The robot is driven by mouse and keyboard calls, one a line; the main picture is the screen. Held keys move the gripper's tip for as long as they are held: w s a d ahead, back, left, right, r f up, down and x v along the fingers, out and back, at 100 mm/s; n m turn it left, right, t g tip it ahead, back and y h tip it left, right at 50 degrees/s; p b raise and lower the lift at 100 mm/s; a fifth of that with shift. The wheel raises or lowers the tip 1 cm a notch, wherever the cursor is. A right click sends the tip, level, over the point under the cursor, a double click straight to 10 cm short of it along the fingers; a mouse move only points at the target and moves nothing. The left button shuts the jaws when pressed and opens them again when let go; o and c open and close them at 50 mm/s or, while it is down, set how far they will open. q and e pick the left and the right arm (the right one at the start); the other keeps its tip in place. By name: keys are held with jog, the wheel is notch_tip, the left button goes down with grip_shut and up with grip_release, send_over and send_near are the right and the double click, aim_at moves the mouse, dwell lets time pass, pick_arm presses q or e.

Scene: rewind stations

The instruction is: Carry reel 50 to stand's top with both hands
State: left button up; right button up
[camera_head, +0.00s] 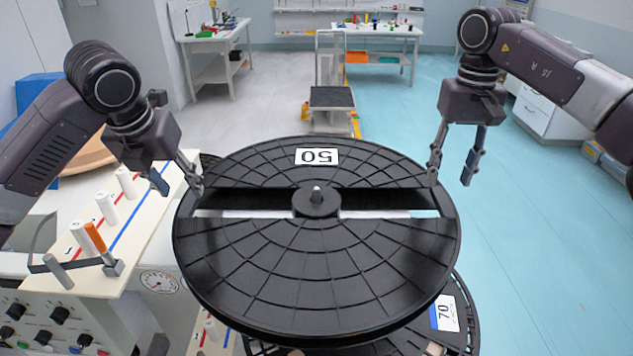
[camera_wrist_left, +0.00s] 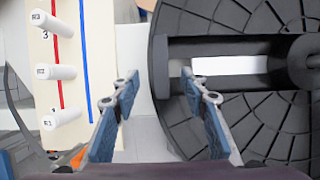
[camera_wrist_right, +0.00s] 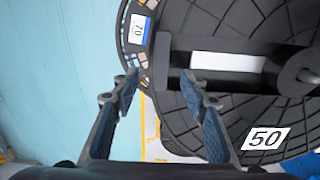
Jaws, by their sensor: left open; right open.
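Reel 50 (camera_head: 318,265) is a wide black ribbed disc with a bar-crossed slot through its middle and a white "50" label. It lies roughly flat, its label end toward the back. My left gripper (camera_head: 179,183) is open at its left rim, and in the left wrist view (camera_wrist_left: 157,88) one finger is over the disc and the other outside. My right gripper (camera_head: 452,178) is open at the right rim, likewise with the rim between its fingers in the right wrist view (camera_wrist_right: 160,86). I cannot tell whether any finger touches. Which thing is the stand is unclear.
Another black reel, labelled 70 (camera_head: 446,312), lies partly hidden below reel 50. A cream panel with white pegs (camera_head: 107,208) and a gauge stands close on the left. A trolley with a dark platform (camera_head: 331,98) stands behind. Blue floor on the right is free.

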aim_at(189, 200)
pick_arm(q)
jog(key=shift+w+r, duration=0.1)
jog(key=shift+w, duration=0.1)
pick_arm(e)
jog(key=shift+w+r, duration=0.15)
jog(key=shift+w, duration=0.05)
pick_arm(q)
jog(key=shift+s+r, duration=0.1)
pick_arm(e)
jog(key=shift+s+r, duration=0.1)
pick_arm(q)
jog(key=shift+s+r, duration=0.2)
jog(key=shift+s, duration=0.35)
pick_arm(e)
jog(key=shift+s+r, duration=0.2)
jog(key=shift+s, duration=0.35)
pick_arm(q)
jog(key=shift+w+x, duration=0.1)
jog(key=shift+x, duration=2)
jog(key=shift+w+x, duration=0.15)
jog(key=shift+x, duration=1.9)
pick_arm(e)
jog(key=shift+w+f, duration=0.15)
jog(key=shift+f, duration=1.9)
jog(key=shift+w+f, duration=0.15)
jog(key=shift+f, duration=1.85)
pick_arm(q)
jog(key=shift+r, duration=0.1)
